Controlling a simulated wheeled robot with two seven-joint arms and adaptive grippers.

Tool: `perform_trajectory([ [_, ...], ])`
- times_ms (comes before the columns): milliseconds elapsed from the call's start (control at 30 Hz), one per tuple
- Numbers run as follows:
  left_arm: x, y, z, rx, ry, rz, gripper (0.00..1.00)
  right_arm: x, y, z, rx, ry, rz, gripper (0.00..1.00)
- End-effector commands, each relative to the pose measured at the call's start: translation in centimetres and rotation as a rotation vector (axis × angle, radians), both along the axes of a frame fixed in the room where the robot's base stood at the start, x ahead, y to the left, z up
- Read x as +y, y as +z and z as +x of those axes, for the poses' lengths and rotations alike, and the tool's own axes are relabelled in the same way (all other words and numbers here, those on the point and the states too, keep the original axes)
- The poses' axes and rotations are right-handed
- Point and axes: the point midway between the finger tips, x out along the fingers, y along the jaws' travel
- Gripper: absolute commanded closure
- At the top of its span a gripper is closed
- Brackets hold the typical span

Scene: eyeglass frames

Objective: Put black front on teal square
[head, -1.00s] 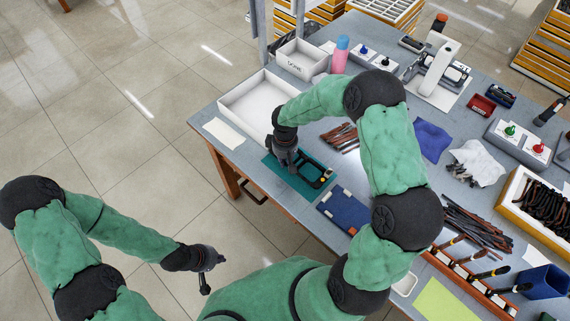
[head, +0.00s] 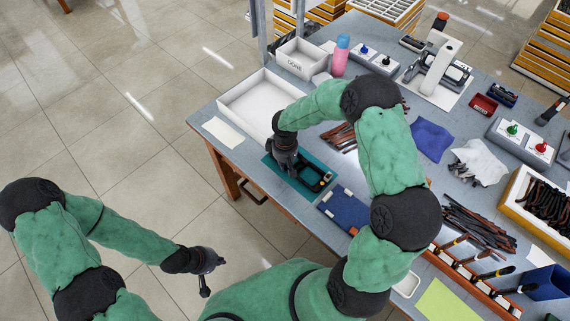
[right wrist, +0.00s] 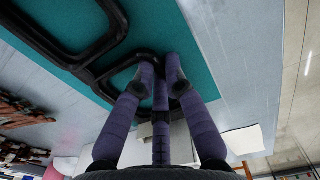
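The teal square (head: 288,181) lies flat near the table's front left edge. It also fills the upper part of the right wrist view (right wrist: 200,62). The black front (head: 314,185) is over the teal square, with its two rims showing in the right wrist view (right wrist: 68,58). My right gripper (head: 290,172) is low over the square at the front's left end. Its fingertips (right wrist: 163,76) close around the near rim; the exact contact is partly hidden. My left gripper (head: 212,261) hangs over the floor, away from the table; its fingers are too small to judge.
A white tray (head: 240,97) stands behind the teal square. A paper sheet (head: 222,132) lies to the left. My right arm crosses over the table's middle.

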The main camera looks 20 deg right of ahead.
Motion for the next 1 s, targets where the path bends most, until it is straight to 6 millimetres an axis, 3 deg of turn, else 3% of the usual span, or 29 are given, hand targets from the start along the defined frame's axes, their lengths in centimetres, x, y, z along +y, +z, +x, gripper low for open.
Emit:
perform_trajectory([
  [67,0.0,0.0,0.0,0.000,0.000,0.000,1.00,0.1,-0.4,-0.3,0.005,0.001,0.002,0.64],
  [567,0.0,0.4,0.0,0.000,0.000,0.000,1.00,0.3,-0.2,-0.7,0.015,0.003,0.003,0.64],
  [667,0.0,1.2,0.0,0.000,0.000,0.000,1.00,0.3,0.7,-0.6,0.015,0.003,0.003,0.64],
  [1000,0.0,3.1,0.0,0.000,0.000,0.000,1.00,0.1,7.9,-0.2,0.005,0.001,0.001,0.64],
])
